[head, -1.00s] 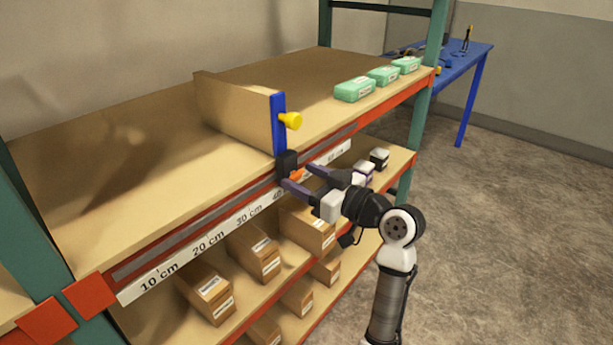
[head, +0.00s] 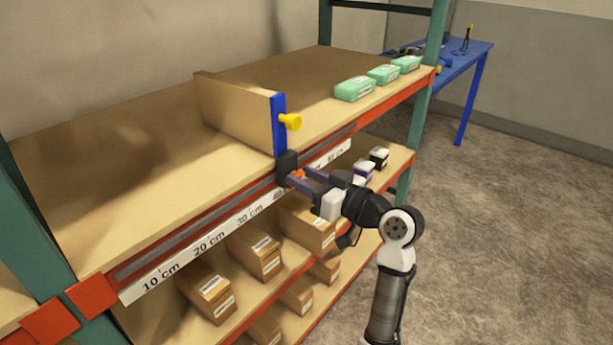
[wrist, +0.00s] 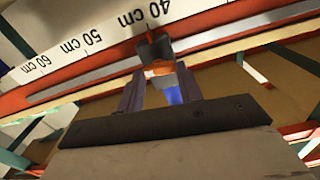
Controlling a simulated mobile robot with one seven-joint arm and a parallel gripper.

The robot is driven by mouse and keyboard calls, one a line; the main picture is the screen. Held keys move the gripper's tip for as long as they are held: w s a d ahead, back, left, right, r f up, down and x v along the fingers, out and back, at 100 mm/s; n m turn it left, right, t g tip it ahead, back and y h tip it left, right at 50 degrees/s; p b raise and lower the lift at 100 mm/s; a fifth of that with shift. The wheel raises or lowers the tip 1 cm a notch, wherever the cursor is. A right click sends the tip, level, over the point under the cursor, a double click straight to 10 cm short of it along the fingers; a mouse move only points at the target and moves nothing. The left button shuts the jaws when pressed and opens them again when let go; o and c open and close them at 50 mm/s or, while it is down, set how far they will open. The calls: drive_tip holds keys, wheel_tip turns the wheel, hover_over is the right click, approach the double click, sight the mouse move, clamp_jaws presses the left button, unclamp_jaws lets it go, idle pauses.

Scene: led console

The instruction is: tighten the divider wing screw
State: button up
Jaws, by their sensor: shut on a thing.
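The divider (head: 237,108) is an upright tan board across the top shelf with a blue front post (head: 279,122). A black clamp block (head: 287,163) sits below the post at the shelf's front rail and also shows in the wrist view (wrist: 153,47). An orange wing screw (wrist: 160,68) projects from the block. My gripper (head: 297,175) is shut on the orange screw, one finger on each side. The wrist view shows the fingers (wrist: 160,72) beside it. The screw's far end is hidden.
A scale strip (head: 207,246) in centimetres runs along the shelf front; the block is near 40 cm in the wrist view. Green boxes (head: 354,89) stand right of the divider. Cardboard boxes (head: 255,254) fill the lower shelf. A blue table (head: 470,52) stands behind.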

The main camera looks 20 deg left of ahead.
drive_tip(key=m+p, duration=0.2)
drive_tip(key=m, duration=0.1)
drive_tip(key=shift+w+r, duration=0.1)
drive_tip(key=shift+r, duration=0.05)
drive_tip(key=m+p, duration=0.3)
drive_tip(key=m, duration=0.1)
drive_tip(key=m+p, duration=0.6)
drive_tip(key=shift+w+d+m+p, duration=0.1)
drive_tip(key=shift+m+p, duration=0.2)
drive_tip(key=m+p, duration=0.2)
drive_tip(key=shift+f+m+p, duration=0.2)
drive_tip(key=shift+m+p, duration=0.1)
drive_tip(key=shift+p, duration=0.1)
drive_tip(key=m+p, duration=0.1)
drive_tip(key=m, duration=0.1)
drive_tip(key=shift+f+m+p, duration=0.2)
drive_tip(key=shift+m+p, duration=0.1)
drive_tip(key=shift+m, duration=0.1)
drive_tip(key=m, duration=0.5)
drive_tip(key=shift+d+f, duration=0.1)
drive_tip(key=shift+f, duration=0.15)
drive_tip(key=shift+m, duration=0.3)
